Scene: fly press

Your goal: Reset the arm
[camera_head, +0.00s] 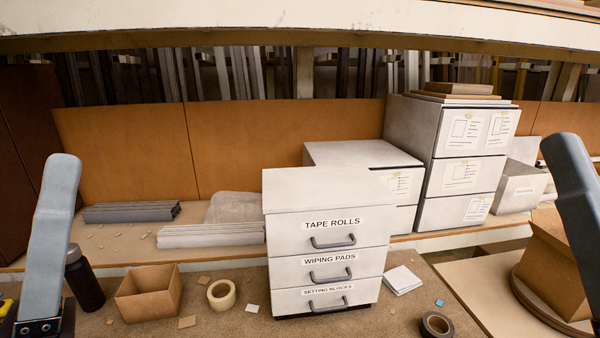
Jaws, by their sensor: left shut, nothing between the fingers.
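My left arm rises at the left edge as a grey link, and the dark bracket end of my left gripper (38,327) shows at the bottom left corner. The gripper is shut and empty, and its fingertips are hard to make out. It is apart from the drawer cabinet. My right arm shows only as a grey link at the right edge; its gripper is out of view. A white drawer cabinet (275,255) stands at the centre, its drawers labelled TAPE ROLLS, WIPING PADS and SETTING BLOCKS. All three drawers look closed.
A black bottle (85,282), open cardboard box (150,295) and cream tape roll (221,294) stand left of the cabinet. White pads (403,280) and a dark tape roll (436,325) lie right. A brown box (555,262) is near my right arm.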

